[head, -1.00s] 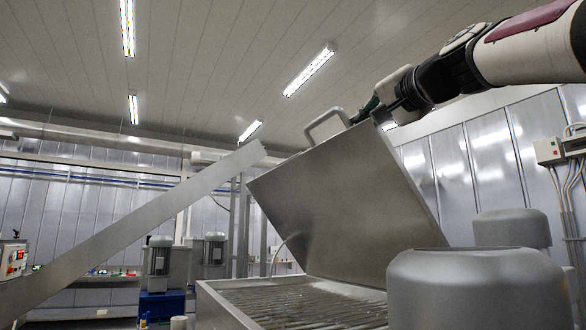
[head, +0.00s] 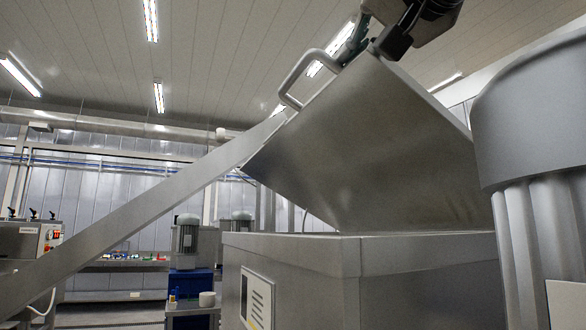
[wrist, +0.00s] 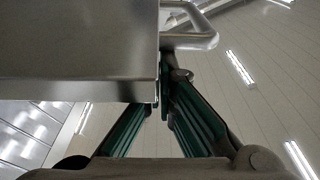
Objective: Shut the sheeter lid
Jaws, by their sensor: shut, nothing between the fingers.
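The sheeter lid (head: 370,140) is a flat grey metal cover, raised and tilted above the sheeter body (head: 300,265). Its bar handle (head: 285,88) juts from the upper left edge. My gripper (head: 350,46) is at the lid's top edge, partly hidden behind it. In the wrist view the lid (wrist: 75,45) fills the upper left and the handle (wrist: 208,41) is at the top. The teal fingers of my gripper (wrist: 163,92) converge beside the lid's edge, shut with nothing between them. I cannot tell whether they touch the lid. The handle is apart from the fingers.
A large grey cylindrical housing (head: 535,120) stands close at the right. A long sloping metal beam (head: 130,215) crosses the left side. Motor units (head: 187,240) and a control box (head: 40,240) stand farther back. Open air lies left of the lid.

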